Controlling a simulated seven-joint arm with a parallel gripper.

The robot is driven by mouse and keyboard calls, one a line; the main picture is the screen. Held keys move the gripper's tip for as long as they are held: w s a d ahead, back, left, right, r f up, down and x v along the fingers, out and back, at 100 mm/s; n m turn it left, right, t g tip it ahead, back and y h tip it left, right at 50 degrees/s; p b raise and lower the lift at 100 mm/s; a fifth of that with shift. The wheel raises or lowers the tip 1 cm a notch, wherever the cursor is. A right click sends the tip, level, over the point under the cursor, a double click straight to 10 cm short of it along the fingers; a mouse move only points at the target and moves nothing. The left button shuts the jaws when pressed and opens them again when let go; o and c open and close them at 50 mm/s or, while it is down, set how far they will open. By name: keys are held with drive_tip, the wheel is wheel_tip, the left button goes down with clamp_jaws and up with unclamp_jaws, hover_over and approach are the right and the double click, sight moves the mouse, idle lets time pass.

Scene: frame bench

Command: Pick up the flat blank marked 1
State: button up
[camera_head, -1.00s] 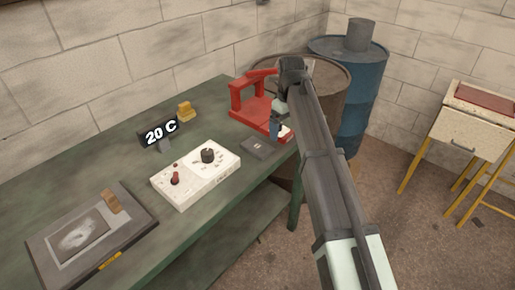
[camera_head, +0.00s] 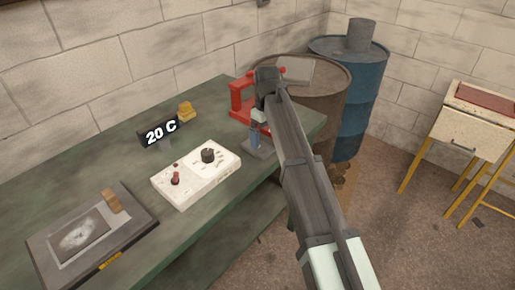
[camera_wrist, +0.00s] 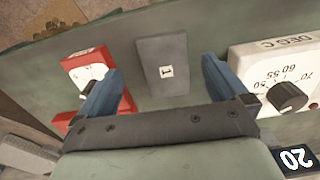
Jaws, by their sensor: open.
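The flat blank marked 1 (camera_wrist: 164,52) is a dark grey rectangular plate with a small white label reading 1. It lies flat on the green bench, and in the head view (camera_head: 262,153) my gripper partly hides it. My gripper (camera_wrist: 160,66) is open and empty, with its two blue fingers apart. In the wrist view the blank appears in the gap between the fingertips, touching neither. In the head view my gripper (camera_head: 256,138) points down over the blank; the exact height is hard to tell.
A white control box (camera_head: 195,174) with a black dial stands left of the blank. A red frame device (camera_head: 238,103) stands behind it, partly hidden by my arm. The green bench (camera_head: 120,158) also holds a 20 C display (camera_head: 160,132) and a dark plate device (camera_head: 125,238). Drums stand beyond.

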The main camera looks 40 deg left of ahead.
sight(264, 150)
drive_tip(key=shift+s+f, duration=0.2)
drive_tip(key=shift+f, duration=2.6)
drive_tip(key=c, duration=1.5)
